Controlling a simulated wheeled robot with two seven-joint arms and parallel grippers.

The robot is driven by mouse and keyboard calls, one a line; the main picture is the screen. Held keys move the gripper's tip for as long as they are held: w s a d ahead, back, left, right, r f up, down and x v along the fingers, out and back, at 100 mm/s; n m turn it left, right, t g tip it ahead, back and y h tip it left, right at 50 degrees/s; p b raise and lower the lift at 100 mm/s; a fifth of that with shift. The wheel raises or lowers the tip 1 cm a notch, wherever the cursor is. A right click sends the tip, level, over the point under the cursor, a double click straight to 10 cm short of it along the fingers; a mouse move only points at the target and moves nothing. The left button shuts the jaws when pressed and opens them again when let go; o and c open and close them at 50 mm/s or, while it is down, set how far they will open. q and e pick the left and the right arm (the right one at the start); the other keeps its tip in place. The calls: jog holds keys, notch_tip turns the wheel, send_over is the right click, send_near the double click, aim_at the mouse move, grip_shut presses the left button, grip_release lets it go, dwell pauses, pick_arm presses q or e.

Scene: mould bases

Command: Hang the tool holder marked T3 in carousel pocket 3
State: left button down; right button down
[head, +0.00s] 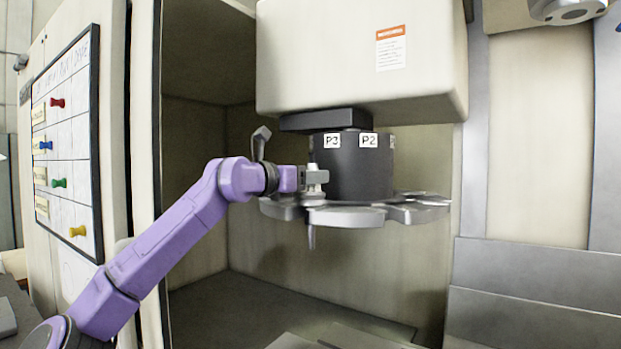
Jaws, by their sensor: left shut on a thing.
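The carousel (345,216) is a grey disc of pockets below a dark drum (352,175), inside the open machine enclosure. The drum carries white labels P3 (332,141) and P2 (368,141). My left gripper (312,178) is at the carousel's left side, below the P3 label, shut on a light-coloured tool holder (316,174). A thin pointed tool end (311,237) hangs below the disc under it. The holder is upright at the disc's edge; I cannot tell whether it is seated in the pocket. No T3 mark is legible. My right gripper is not in view.
A large cream housing (360,55) with an orange-topped label is just above the carousel. The enclosure's left door edge (146,120) stands close to my left arm. A whiteboard (66,150) with coloured pins is at left. Room below the carousel is free.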

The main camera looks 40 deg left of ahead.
pick_arm(q)
jog(key=shift+s+f, duration=0.1)
jog(key=shift+f, duration=0.05)
dwell(0.5)
jog(key=c, duration=0.5)
grip_release()
jog(key=shift+d, duration=0.1)
jog(key=shift+f+b, duration=0.2)
jog(key=shift+b, duration=0.1)
jog(key=shift+s, duration=0.15)
jog(key=s+b, duration=0.1)
jog(key=s, duration=0.2)
jog(key=s+a+b, duration=0.1)
jog(key=s+b, duration=0.1)
jog(key=s, duration=0.2)
jog(key=s+b, duration=0.1)
jog(key=s, duration=0.2)
jog(key=shift+s+a+r, duration=0.15)
jog(key=shift+a+r, duration=0.05)
